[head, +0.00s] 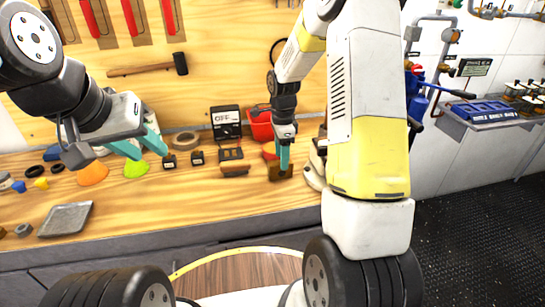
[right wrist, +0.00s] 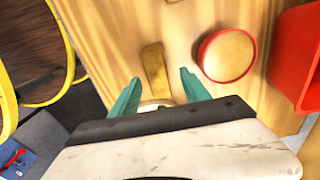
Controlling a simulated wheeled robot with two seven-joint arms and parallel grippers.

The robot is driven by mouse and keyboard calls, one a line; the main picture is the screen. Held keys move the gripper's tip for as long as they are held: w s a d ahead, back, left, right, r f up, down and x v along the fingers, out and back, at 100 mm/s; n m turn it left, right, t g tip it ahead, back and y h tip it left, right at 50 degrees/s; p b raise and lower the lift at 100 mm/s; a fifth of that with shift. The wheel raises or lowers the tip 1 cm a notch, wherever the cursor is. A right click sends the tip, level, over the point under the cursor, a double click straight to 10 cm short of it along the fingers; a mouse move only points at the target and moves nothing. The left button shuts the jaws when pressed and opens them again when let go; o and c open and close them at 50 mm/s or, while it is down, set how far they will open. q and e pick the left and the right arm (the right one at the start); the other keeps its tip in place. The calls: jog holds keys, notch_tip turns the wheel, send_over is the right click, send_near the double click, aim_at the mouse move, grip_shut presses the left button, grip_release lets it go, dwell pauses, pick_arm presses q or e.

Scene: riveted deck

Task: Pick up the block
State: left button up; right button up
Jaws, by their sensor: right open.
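A brown block (head: 272,172) sits on the wooden workbench, directly beside the fingertips of my right gripper (head: 284,162), which partly hide it in the head view. In the right wrist view, the brown block (right wrist: 155,68) lies ahead of the gap between the teal fingers of my right gripper (right wrist: 158,90). These fingers are spread and hold nothing. My left gripper (head: 150,153) is over the left part of the bench with its teal fingers apart and empty.
A red bin (head: 262,128) stands behind the block. A round red piece with a tan top (right wrist: 227,55) lies close to the block. An orange cone (head: 93,173), a green piece (head: 137,169) and a grey tray (head: 66,219) are at left.

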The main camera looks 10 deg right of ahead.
jog(key=f, duration=0.5)
jog(key=shift+s+a, duration=0.2)
grip_shut()
